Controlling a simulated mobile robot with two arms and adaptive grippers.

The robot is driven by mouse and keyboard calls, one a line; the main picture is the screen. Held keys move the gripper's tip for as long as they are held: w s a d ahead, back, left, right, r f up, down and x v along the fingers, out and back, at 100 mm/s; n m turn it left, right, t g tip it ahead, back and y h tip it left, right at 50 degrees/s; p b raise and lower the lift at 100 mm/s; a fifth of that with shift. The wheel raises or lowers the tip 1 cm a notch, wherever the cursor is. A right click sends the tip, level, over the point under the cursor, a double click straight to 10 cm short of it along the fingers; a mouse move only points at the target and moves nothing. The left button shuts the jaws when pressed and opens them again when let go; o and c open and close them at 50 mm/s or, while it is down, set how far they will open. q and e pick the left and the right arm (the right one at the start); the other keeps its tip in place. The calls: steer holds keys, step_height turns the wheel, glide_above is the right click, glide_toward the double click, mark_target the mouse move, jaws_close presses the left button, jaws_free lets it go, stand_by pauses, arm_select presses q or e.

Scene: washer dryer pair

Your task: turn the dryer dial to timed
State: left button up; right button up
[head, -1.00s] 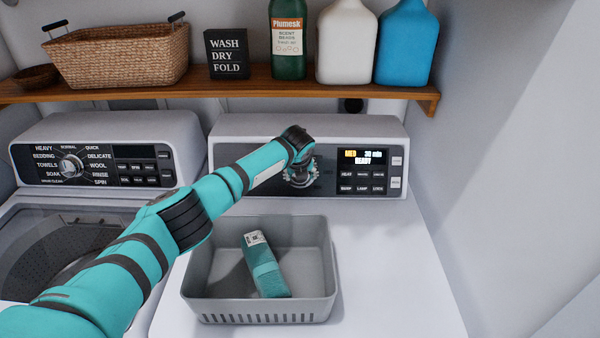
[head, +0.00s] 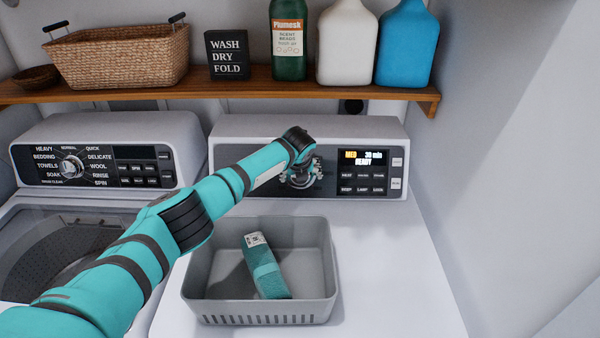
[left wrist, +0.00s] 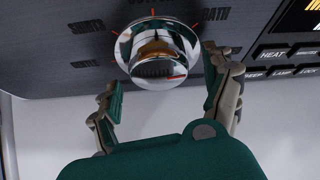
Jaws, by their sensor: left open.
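The dryer dial (left wrist: 157,50) is a chrome knob on the dark panel in the left wrist view. Red tick marks surround it, and the partly cut-off labels are hard to read. My left gripper (left wrist: 164,78) is open, with one green-padded finger low on each side of the dial; I cannot tell whether either touches it. In the head view my left gripper (head: 300,173) is at the dryer panel, and my wrist hides most of the dial. The dryer display (head: 364,157) reads MED, 30 min, READY. My right gripper is not in view.
A grey basket (head: 327,275) holding a teal box (head: 265,268) stands on the dryer top, below my arm. The washer panel (head: 90,163) is at left. A wooden shelf (head: 230,88) with bottles runs above. The dryer top right of the basket is clear.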

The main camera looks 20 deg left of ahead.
arm_select(q)
steer(key=shift+s+d+r, duration=0.1)
steer(key=shift+s+r, duration=0.1)
steer(key=shift+r, duration=0.25)
steer(key=v, duration=1.1)
